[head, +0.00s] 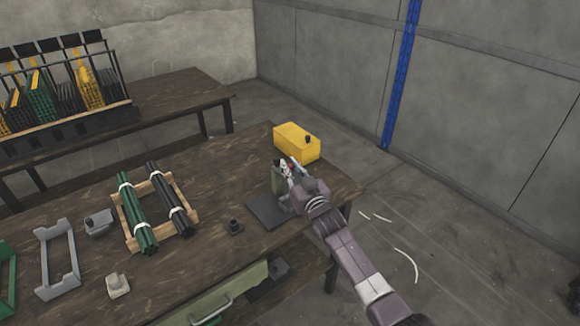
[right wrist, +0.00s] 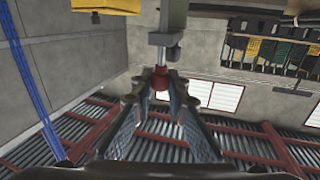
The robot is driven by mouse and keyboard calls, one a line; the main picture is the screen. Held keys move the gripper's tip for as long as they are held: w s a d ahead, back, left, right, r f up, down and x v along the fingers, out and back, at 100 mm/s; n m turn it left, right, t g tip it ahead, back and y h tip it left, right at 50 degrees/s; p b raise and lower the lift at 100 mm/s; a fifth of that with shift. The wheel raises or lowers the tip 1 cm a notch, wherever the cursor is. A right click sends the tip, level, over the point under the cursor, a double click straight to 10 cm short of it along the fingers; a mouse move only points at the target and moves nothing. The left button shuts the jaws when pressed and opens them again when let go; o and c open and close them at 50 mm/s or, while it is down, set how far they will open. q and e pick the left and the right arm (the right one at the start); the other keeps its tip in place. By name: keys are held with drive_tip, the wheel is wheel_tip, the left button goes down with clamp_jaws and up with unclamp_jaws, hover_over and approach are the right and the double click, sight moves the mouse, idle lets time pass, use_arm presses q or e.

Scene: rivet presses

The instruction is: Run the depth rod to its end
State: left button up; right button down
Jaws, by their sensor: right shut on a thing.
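The rivet press stands near the right end of the wooden table, with a grey-green body (head: 278,180) and a dark base plate (head: 266,213). In the right wrist view, a silver rod (right wrist: 172,54) comes out of a grey housing (right wrist: 173,16) and ends in a red knob (right wrist: 160,79). I take this rod to be the depth rod. My right gripper (head: 291,170) is at the press and hides part of it. In the right wrist view its fingers (right wrist: 160,88) are shut on the red knob. My left gripper is not in view.
A yellow box (head: 297,143) stands just behind the press. A wooden rack (head: 131,241) with green and black rod bundles lies to the left. A drawer with a handle (head: 213,308) is at the table's front.

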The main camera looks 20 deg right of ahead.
drive_tip(key=c, duration=1.8)
unclamp_jaws()
drive_tip(key=shift+r, duration=0.4)
drive_tip(key=shift+c, duration=0.2)
drive_tip(key=shift+f, duration=0.15)
drive_tip(key=shift+s, duration=0.3)
drive_tip(key=s+d, duration=0.1)
drive_tip(key=s, duration=1)
drive_tip(key=shift+s, duration=0.2)
